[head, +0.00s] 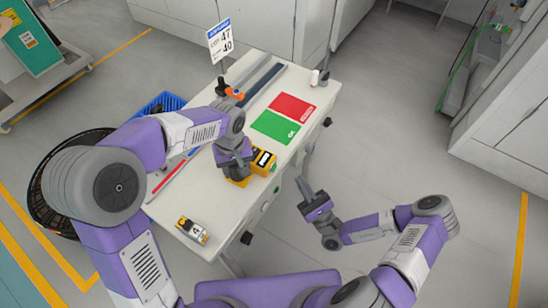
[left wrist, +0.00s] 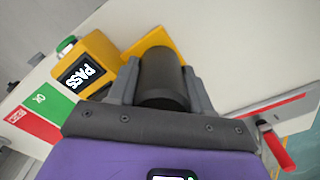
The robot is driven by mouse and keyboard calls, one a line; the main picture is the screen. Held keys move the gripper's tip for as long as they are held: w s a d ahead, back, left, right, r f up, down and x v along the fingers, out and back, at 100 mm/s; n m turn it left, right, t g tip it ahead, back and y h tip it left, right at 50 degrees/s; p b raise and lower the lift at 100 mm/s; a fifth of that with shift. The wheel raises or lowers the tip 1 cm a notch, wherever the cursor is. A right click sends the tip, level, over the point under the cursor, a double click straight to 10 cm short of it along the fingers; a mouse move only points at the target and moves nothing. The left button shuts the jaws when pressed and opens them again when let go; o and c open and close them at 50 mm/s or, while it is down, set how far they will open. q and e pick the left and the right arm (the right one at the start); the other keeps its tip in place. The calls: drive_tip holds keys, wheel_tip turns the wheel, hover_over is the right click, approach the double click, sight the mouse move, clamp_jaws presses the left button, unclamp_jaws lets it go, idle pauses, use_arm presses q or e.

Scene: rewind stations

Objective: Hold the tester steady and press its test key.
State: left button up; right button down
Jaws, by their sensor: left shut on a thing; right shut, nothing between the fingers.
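The yellow tester (head: 263,161) sits on the white table near its right edge. The lower part of that grip is hidden. My right gripper (head: 304,188) is shut and empty, beyond the table's right edge and apart from the tester.
The white table (head: 215,225) carries a red mat (head: 291,108), a green mat (head: 275,127), a small yellow-and-white device (head: 192,230) at the near end and grey rails at the back. A sign (head: 219,40) stands behind. A black basket (head: 45,205) is left. Floor right is free.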

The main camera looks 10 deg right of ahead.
use_arm(q)
drive_tip(key=o, duration=1.4)
drive_tip(key=shift+r, duration=0.1)
